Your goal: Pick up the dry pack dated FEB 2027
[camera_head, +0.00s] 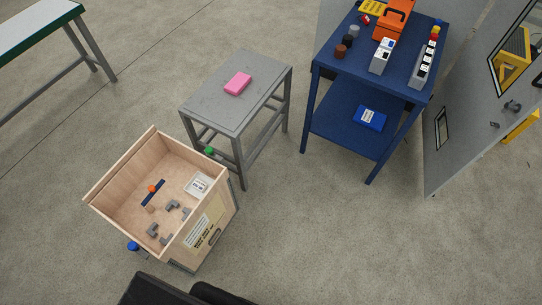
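A white pack with dark print (199,185) lies inside the open wooden crate (143,150), against its right side. It may be a dry pack, but the print is too small to read a date. No other pack like it shows clearly. My gripper cannot be made out in this view. Dark shapes at the bottom edge may be part of my own body.
The crate also holds several grey fittings (173,205) and a dark blue bar with an orange knob (152,191). A grey table (205,107) bears a pink block (238,83). A blue workbench (367,66) stands at upper right.

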